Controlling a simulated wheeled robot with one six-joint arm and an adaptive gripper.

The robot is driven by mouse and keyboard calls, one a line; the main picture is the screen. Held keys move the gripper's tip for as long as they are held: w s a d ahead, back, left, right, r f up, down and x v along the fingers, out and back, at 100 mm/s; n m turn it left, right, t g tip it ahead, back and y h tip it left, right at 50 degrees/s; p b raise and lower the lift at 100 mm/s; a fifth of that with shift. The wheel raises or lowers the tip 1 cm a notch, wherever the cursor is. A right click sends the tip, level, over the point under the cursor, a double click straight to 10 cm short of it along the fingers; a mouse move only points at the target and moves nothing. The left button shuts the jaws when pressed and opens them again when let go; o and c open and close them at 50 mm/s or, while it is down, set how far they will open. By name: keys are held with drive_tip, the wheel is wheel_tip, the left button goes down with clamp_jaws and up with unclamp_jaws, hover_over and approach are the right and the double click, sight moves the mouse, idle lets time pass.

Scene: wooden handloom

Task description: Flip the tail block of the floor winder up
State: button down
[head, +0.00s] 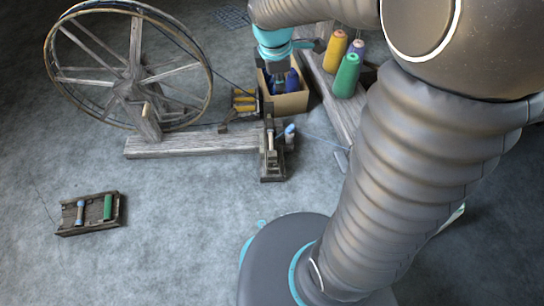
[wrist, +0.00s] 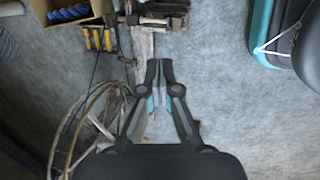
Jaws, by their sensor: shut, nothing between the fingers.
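The floor winder has a large spoked wheel (head: 128,68) on the left and a long wooden base beam (head: 190,143). A small wooden block with upright posts (head: 271,168) stands at the beam's right end; I take it for the tail block area, but cannot tell its exact pose. In the wrist view that end of the winder (wrist: 142,20) shows at the top, beyond the fingertips. My gripper (wrist: 160,66) is shut and empty, above the winder and apart from the block as far as I can see. In the head view, my gripper (head: 277,70) appears in front of the cardboard box.
A cardboard box (head: 292,103) holds dark blue spools behind the beam's right end. Yellow, green and purple cones (head: 346,76) stand to its right. Yellow bobbins (head: 244,101) sit beside the box. A wooden tray (head: 92,226) with bobbins lies on the left floor.

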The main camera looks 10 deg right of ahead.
drive_tip(key=s+r+m+t, duration=0.1)
drive_tip(key=s+r+m, duration=0.3)
drive_tip(key=s+m, duration=0.4)
drive_tip(key=s+r+m+t+y, duration=0.1)
drive_tip(key=s+r+m, duration=0.3)
drive_tip(key=s+m, duration=0.4)
drive_tip(key=s+t, duration=0.1)
drive_tip(key=s, duration=0.2)
drive_tip(key=shift+s+d+r+m+y, duration=0.3)
drive_tip(key=shift+s+d+r, duration=0.05)
drive_tip(key=shift+d, duration=0.1)
